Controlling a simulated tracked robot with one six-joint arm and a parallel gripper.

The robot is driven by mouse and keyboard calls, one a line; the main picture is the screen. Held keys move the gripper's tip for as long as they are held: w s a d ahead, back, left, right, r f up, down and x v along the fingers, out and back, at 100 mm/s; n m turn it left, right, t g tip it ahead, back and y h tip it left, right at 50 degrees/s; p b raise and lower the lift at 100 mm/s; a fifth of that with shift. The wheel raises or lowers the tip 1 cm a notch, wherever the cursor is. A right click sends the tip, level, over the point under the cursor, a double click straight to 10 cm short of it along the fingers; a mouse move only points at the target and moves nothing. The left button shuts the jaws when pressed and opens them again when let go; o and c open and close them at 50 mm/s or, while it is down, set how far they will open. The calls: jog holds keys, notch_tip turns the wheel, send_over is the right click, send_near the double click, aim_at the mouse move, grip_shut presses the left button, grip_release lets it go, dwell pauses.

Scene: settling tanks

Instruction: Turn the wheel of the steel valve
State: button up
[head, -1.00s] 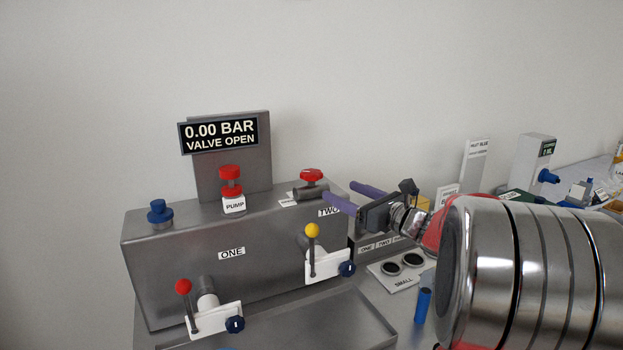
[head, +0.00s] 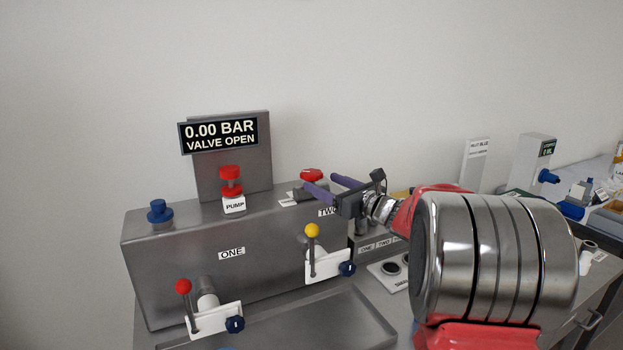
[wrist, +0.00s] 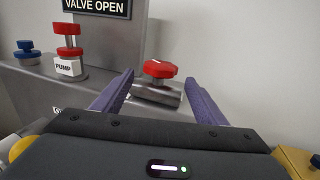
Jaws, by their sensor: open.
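The steel valve is a short grey pipe (wrist: 155,93) with a red wheel (wrist: 160,69) on top. It sits on the right end of the steel tank's top, and the red wheel (head: 311,175) also shows in the head view, partly behind my fingers. My gripper (head: 320,183) is open, with its two purple fingers pointing at the valve. In the wrist view my gripper (wrist: 158,82) has the wheel and pipe framed between its fingertips, seemingly beyond them. I see no contact.
The steel tank (head: 165,260) carries a blue knob (head: 160,212), a red pump button (head: 230,180) and a display (head: 219,134) reading 0.00 BAR, VALVE OPEN. Red-knobbed (head: 183,286) and yellow-knobbed (head: 312,230) levers stand at its front.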

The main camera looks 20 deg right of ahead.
aim_at(312, 177)
jog(key=shift+x, duration=3.15)
jog(key=shift+c, duration=0.2)
jog(key=c, duration=1)
jog(key=shift+n+y, duration=0.6)
jog(key=shift+y, duration=0.3)
jog(key=shift+n+g+y, duration=1.2)
jog(key=shift+n+y, duration=0.2)
jog(key=shift+y, duration=0.5)
jog(key=shift+n+g+y, duration=1.5)
jog(key=shift+g+y, duration=0.1)
jog(key=shift+y, duration=0.2)
jog(key=shift+n+g+y, duration=0.3)
jog(key=shift+g, duration=0.1)
